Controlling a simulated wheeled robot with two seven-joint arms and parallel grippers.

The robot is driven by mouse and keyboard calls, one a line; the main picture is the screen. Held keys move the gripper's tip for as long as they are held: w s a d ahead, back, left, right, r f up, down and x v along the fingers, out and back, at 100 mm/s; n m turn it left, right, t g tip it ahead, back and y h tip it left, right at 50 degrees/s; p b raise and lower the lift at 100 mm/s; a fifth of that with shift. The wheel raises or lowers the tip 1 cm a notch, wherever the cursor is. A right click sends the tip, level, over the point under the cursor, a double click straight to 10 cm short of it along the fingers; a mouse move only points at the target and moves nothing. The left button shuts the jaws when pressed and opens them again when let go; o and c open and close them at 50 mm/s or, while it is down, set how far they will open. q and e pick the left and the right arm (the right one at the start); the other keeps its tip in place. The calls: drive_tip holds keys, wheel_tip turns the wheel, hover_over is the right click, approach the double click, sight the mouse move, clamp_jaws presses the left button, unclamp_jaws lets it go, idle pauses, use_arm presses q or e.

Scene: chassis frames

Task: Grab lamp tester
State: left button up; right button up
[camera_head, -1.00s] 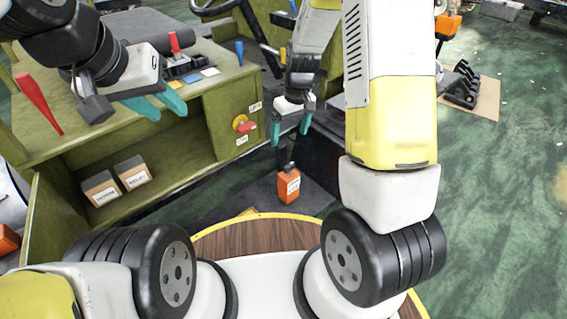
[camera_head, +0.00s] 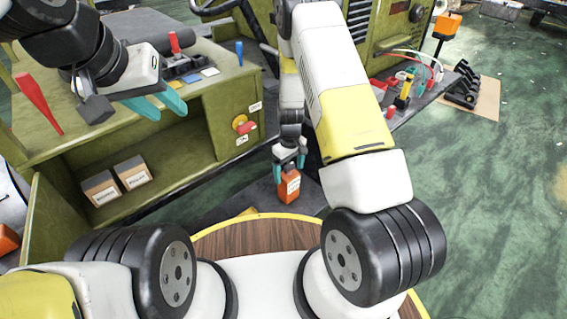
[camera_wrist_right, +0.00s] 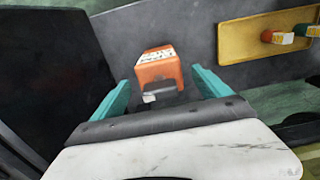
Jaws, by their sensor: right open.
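The lamp tester looks to be the small orange box with a white label (camera_head: 289,189), standing on a dark surface just beyond the round wooden top in the head view. In the right wrist view the orange box (camera_wrist_right: 157,70) shows between the two teal fingers, with clear gaps on both sides. My right gripper (camera_head: 290,161) points down at the top of the box, open, its fingertips around the box's upper part. Whether a finger touches it I cannot tell. My left gripper (camera_head: 165,103) hangs over the green bench at left, its two teal fingers apart and empty.
The green bench (camera_head: 185,150) holds a red-handled tool (camera_head: 38,103), and two labelled boxes (camera_head: 117,181) sit on its shelf. A red-and-yellow switch (camera_head: 243,125) is on its side. Tools and cables (camera_head: 405,90) lie on the dark ledge at right. Open floor lies further right.

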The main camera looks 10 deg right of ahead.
drive_tip(key=shift+f, duration=0.5)
clamp_jaws()
drive_tip(key=shift+r, duration=0.2)
